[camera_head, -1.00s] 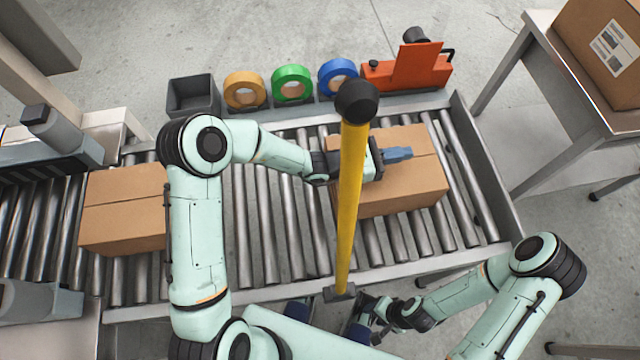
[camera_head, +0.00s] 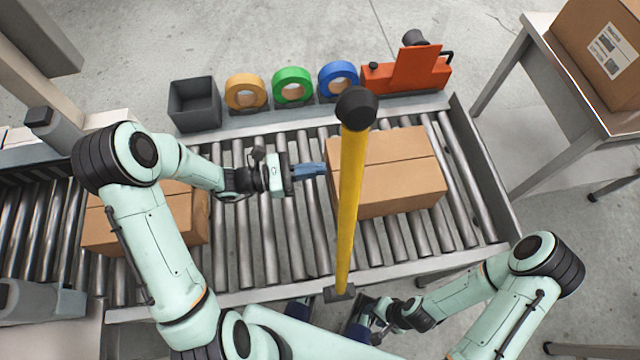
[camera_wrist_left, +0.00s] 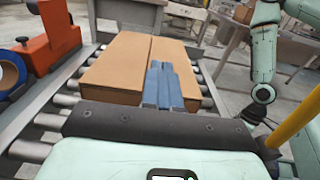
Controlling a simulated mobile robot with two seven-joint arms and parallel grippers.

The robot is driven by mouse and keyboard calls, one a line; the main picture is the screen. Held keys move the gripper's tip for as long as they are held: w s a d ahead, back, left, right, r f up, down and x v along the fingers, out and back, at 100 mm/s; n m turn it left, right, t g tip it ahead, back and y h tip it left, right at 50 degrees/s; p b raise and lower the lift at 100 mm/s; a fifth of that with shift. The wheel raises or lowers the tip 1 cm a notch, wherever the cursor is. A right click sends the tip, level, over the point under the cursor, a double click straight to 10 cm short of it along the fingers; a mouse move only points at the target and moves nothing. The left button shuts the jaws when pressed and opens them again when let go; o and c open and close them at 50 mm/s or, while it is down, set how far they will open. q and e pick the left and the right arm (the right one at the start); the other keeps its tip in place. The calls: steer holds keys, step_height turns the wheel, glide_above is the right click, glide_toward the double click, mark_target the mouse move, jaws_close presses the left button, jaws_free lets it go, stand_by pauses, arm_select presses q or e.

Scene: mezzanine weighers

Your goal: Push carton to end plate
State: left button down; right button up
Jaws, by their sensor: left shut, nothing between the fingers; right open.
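The brown carton (camera_head: 405,165) sits on the rollers at the right of the conveyor, partly behind the yellow pole. The grey end plate (camera_head: 488,170) closes the conveyor's right end, with bare rollers between it and the carton. My left gripper (camera_head: 318,169) is shut and empty, its blue fingers at the carton's left side. I cannot tell whether they touch it. In the left wrist view the shut fingers (camera_wrist_left: 164,84) overlap the near side of the carton (camera_wrist_left: 120,58). My right gripper (camera_head: 362,324) is open, low at the front near the pole's foot, partly hidden.
The yellow pole (camera_head: 350,210) stands between my head and the conveyor. A second carton (camera_head: 100,226) lies at left, partly behind my left arm. A grey bin (camera_head: 193,103), tape rolls (camera_head: 292,86) and an orange device (camera_head: 420,68) line the far rail. A table (camera_head: 530,60) stands at right.

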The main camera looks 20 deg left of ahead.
mark_target(332, 185)
arm_select(q)
steer(key=f, duration=0.3)
steer(key=f+b, duration=0.1)
steer(key=f, duration=0.6)
steer(key=shift+d+b, duration=0.25)
steer(key=shift+b, duration=0.1)
steer(key=shift+w+d+r, duration=0.15)
steer(key=shift+w+d, duration=0.15)
steer(key=shift+d, duration=0.15)
steer(key=shift+w+d, duration=0.15)
steer(key=shift+d, duration=0.15)
steer(key=b+x, duration=0.1)
steer(key=x, duration=1.7)
steer(key=shift+d, duration=0.1)
steer(key=shift+w+d, duration=0.15)
steer(key=shift+a, duration=0.2)
